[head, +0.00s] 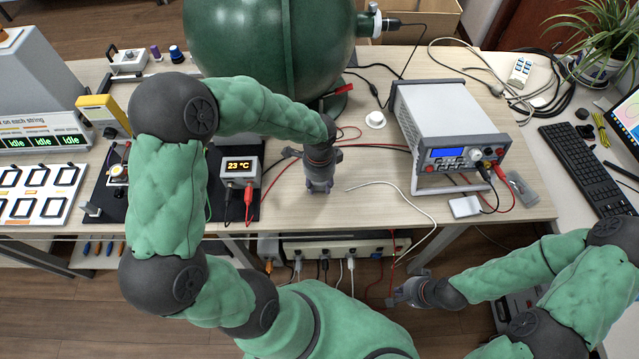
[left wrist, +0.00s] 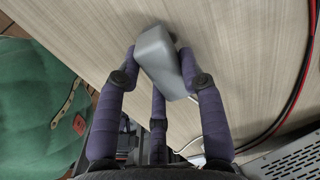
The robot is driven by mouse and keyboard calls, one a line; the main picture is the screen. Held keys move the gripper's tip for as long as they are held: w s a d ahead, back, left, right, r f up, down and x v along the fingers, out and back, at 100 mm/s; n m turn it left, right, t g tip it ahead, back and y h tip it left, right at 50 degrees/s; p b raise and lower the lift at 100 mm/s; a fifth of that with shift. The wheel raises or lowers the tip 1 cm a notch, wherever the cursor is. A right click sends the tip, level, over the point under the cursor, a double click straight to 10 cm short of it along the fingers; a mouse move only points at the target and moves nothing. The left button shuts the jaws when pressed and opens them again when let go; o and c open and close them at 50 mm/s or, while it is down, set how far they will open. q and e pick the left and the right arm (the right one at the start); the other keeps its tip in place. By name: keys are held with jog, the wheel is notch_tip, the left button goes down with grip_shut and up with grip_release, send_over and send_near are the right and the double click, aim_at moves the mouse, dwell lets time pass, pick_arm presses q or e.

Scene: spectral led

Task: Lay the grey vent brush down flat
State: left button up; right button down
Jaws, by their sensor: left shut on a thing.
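The grey vent brush (left wrist: 160,62) shows in the left wrist view as a smooth grey block between my left gripper's purple fingers (left wrist: 160,75). They are shut on it, just over or at the wood-grain tabletop; I cannot tell whether it touches. In the head view my left gripper (head: 320,186) points down at the middle of the table, near its front part, and mostly hides the brush. My right gripper (head: 403,290) is in front of the table's edge, away from the brush; its fingers are too small to read.
A green sphere (head: 265,45) stands behind my left gripper. A temperature display (head: 240,166) is to its left, a bench power supply (head: 445,125) to its right. Red and black leads and a white cable (head: 395,186) lie nearby. Bare tabletop (head: 375,212) lies right of the gripper.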

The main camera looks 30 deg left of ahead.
pick_arm(q)
jog(key=o, duration=1.2)
jog(key=shift+f, duration=0.1)
jog(key=shift+o, duration=0.2)
notch_tip(320, 180, up, 12)
jog(key=p, duration=0.4)
